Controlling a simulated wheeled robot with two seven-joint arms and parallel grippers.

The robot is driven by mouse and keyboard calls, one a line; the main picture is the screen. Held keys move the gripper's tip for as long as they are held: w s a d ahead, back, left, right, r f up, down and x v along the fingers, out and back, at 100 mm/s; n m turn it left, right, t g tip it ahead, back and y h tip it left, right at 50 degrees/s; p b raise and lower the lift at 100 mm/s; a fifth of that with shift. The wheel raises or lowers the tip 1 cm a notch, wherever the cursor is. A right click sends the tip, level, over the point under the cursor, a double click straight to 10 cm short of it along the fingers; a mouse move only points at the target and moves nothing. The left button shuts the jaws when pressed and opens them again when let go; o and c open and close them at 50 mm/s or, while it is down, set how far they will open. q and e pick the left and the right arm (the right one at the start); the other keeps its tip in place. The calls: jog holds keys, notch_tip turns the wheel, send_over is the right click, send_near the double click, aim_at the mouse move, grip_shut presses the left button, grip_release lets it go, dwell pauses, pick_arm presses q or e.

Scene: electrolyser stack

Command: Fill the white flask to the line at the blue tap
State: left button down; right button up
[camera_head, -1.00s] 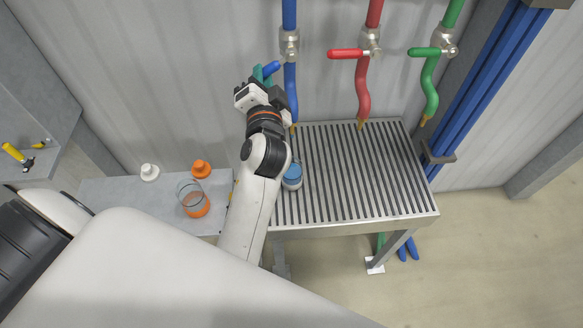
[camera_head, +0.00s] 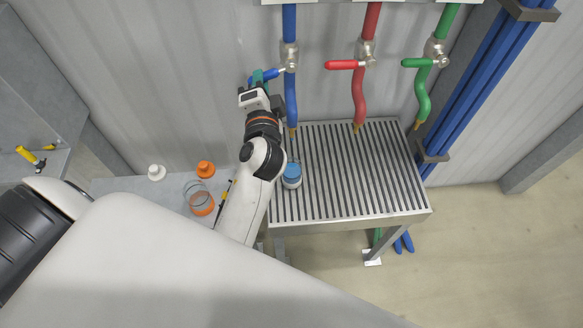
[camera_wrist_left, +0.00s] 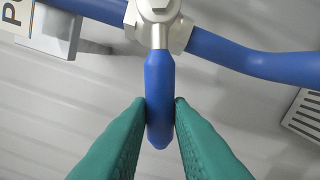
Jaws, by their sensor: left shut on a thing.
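My left gripper (camera_head: 258,77), with green fingers, is shut on the blue tap handle (camera_wrist_left: 158,90), one finger on each side. The handle stands crosswise to the blue pipe (camera_head: 290,100). The pipe's brass outlet (camera_head: 293,132) points down over the grate. A round flask with a pale white lower part (camera_head: 292,185) stands on the grate near the outlet. Blue (camera_head: 292,171) shows inside it. I cannot make out its line, or any stream from the outlet. My right gripper is not in view.
Red (camera_head: 342,65) and green (camera_head: 416,62) tap handles sit to the right. The slatted grate (camera_head: 360,175) is otherwise clear. On the side table (camera_head: 110,186) are white (camera_head: 157,172) and orange (camera_head: 205,168) caps and a clear flask with orange (camera_head: 201,204).

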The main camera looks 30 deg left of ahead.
pick_arm(q)
jog(key=shift+r+m+p, duration=0.35)
jog(key=shift+m+p, duration=0.15)
jog(key=shift+m, duration=0.2)
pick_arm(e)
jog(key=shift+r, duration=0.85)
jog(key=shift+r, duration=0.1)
pick_arm(q)
jog(key=m+p, duration=0.1)
jog(key=r+m+p, duration=0.1)
jog(key=p, duration=0.1)
jog(key=shift+s+r+m, duration=0.1)
jog(key=shift+r+m, duration=0.15)
jog(key=shift+m, duration=0.05)
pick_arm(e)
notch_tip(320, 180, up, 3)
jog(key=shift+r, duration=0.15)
